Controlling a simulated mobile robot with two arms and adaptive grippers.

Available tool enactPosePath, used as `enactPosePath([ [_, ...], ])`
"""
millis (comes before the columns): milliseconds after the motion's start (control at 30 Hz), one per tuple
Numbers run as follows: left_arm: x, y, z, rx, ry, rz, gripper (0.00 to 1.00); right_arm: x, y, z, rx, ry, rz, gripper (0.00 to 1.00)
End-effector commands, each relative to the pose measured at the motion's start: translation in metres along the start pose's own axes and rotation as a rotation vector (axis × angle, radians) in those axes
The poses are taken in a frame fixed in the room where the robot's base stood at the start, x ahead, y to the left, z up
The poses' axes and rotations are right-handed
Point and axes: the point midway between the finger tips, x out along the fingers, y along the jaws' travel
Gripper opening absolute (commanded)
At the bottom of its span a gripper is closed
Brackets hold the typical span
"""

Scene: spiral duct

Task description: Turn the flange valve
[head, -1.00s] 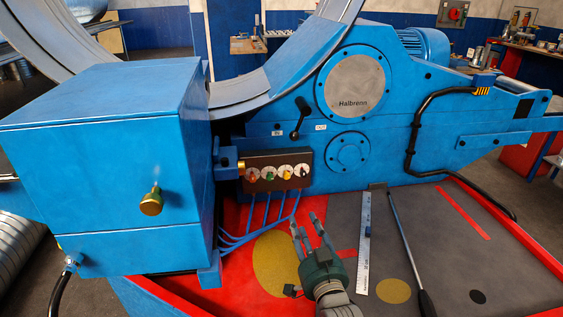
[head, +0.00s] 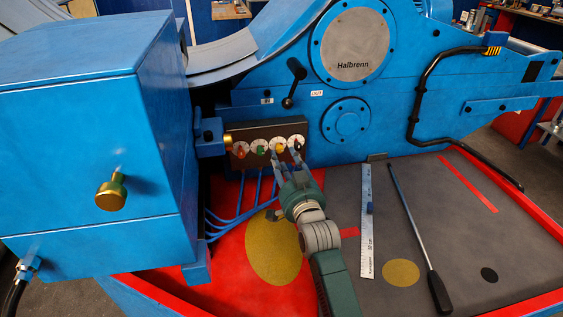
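A dark valve block (head: 265,132) is fixed to the front of the blue machine. It carries a row of several small knobs on white dials: red (head: 240,153), green (head: 260,151), yellow (head: 279,148) and black (head: 297,145). Which one is the flange valve I cannot read from here. My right gripper (head: 287,157) is at the lower edge of the block, below the yellow and black knobs. Its fingers are spread apart and point at the dials. I cannot tell whether a fingertip touches a knob. My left gripper is out of view.
A blue cabinet with a brass knob (head: 111,194) stands close on the left. Blue hoses (head: 240,195) run below the block. A ruler (head: 367,225) and a black-handled rod (head: 415,230) lie on the grey mat, right of my arm. A black lever (head: 293,80) sits above the block.

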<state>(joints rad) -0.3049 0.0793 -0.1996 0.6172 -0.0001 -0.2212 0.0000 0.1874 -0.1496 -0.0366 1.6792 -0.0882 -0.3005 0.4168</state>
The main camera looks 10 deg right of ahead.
Motion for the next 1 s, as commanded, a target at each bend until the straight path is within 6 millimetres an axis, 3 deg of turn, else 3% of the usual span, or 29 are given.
enactPosePath([
  [33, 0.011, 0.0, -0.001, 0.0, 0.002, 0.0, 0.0, 0.009, 0.001, 0.003, 0.0, 0.003, -0.001, 0.36],
  [233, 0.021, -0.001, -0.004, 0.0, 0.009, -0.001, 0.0, 0.029, 0.0, 0.001, -0.001, 0.001, -0.001, 0.36],
  [567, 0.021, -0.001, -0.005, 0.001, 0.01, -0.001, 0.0, 0.032, -0.001, 0.0, 0.0, 0.0, 0.0, 0.36],
  [767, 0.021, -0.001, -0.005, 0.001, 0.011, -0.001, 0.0, 0.032, -0.001, 0.0, 0.0, 0.0, 0.0, 0.0],
  [1000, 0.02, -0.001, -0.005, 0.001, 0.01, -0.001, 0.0, 0.032, -0.001, -0.001, -0.007, -0.001, 0.0, 0.0],
])
